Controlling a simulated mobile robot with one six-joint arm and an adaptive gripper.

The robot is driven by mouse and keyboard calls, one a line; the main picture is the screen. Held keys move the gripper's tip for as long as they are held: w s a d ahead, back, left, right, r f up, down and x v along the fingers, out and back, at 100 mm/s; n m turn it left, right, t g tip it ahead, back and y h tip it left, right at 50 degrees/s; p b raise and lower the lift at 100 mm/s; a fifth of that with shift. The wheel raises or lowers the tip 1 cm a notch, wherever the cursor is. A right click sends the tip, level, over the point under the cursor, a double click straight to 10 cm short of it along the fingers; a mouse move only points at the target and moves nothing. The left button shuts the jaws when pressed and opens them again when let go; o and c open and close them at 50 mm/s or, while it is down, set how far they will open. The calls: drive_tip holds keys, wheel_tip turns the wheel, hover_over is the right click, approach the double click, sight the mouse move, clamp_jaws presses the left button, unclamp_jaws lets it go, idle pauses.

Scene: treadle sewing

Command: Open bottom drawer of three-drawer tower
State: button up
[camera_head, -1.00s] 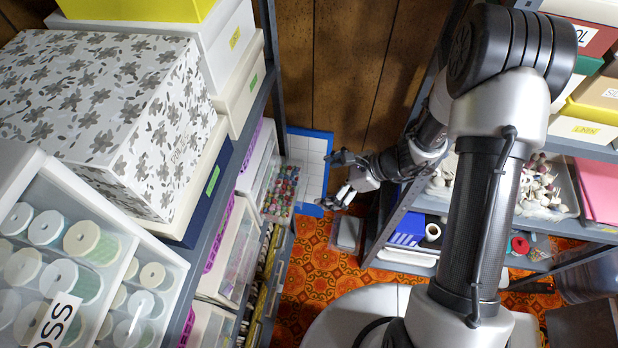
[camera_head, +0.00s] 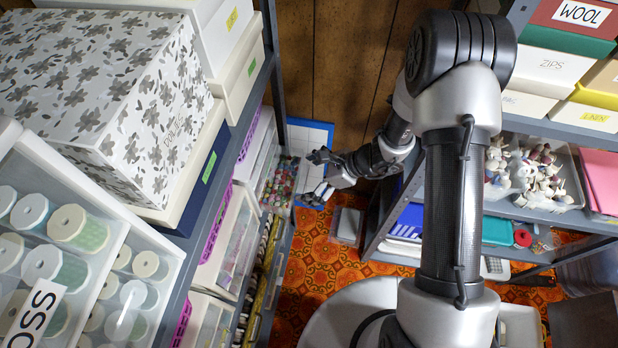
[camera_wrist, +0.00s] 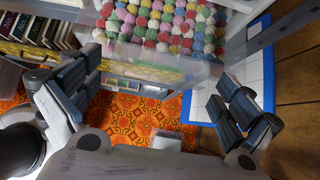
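A white tower with clear drawers (camera_head: 263,147) stands at the far end of the left shelf. One clear drawer full of colourful balls (camera_head: 280,183) juts out past the shelf edge toward the aisle; it fills the top of the wrist view (camera_wrist: 165,25). Whether it is the bottom drawer, I cannot tell. My gripper (camera_head: 316,177) is just right of this drawer's front, apart from it in the head view. In the wrist view my gripper (camera_wrist: 160,85) is open and empty, its fingers spread wide below the drawer front. The tower's lower part is mostly hidden.
A blue-edged white gridded board (camera_head: 310,135) leans by the wood-panelled wall behind my gripper. A right shelf (camera_head: 385,225) with bins and boxes stands close to my arm. A grey box (camera_head: 347,226) is on the orange patterned floor (camera_head: 320,262). The aisle between shelves is narrow.

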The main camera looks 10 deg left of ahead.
drive_tip(key=c, duration=1.2)
drive_tip(key=d, duration=0.4)
drive_tip(key=shift+s, duration=0.15)
drive_tip(key=o, duration=1.4)
drive_tip(key=shift+c, duration=0.2)
drive_tip(key=shift+r, duration=0.1)
wheel_tip(320, 180, up, 10)
